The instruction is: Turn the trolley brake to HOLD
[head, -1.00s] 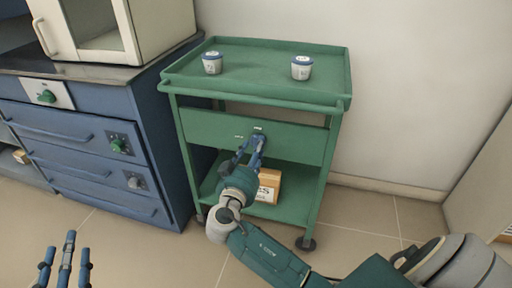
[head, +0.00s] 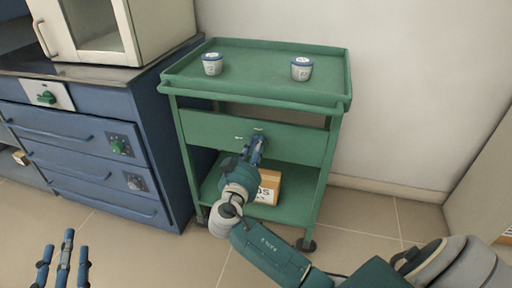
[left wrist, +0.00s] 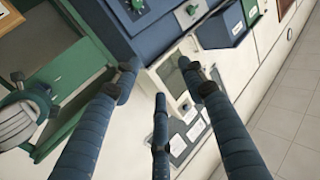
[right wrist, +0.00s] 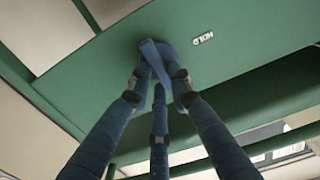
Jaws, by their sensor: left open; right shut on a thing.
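The green trolley (head: 215,128) stands against the wall, with the brake on its front panel. In the right wrist view the brake handle is a blue knob with a bar (right wrist: 154,58) on the green panel (right wrist: 100,75). A white HOLD label (right wrist: 203,38) lies to the right of the knob, apart from it. My right gripper (head: 257,143) is shut on the knob, and its fingertips hide part of it. My left gripper (head: 66,250) is open and empty, low at the left of the head view, away from the trolley.
Two small white cups (head: 212,64) (head: 301,68) stand on the trolley's top tray. A cardboard box (head: 268,186) sits on its lower shelf. A blue drawer cabinet (head: 172,150) stands close at the left. The floor (head: 385,220) at the right is open.

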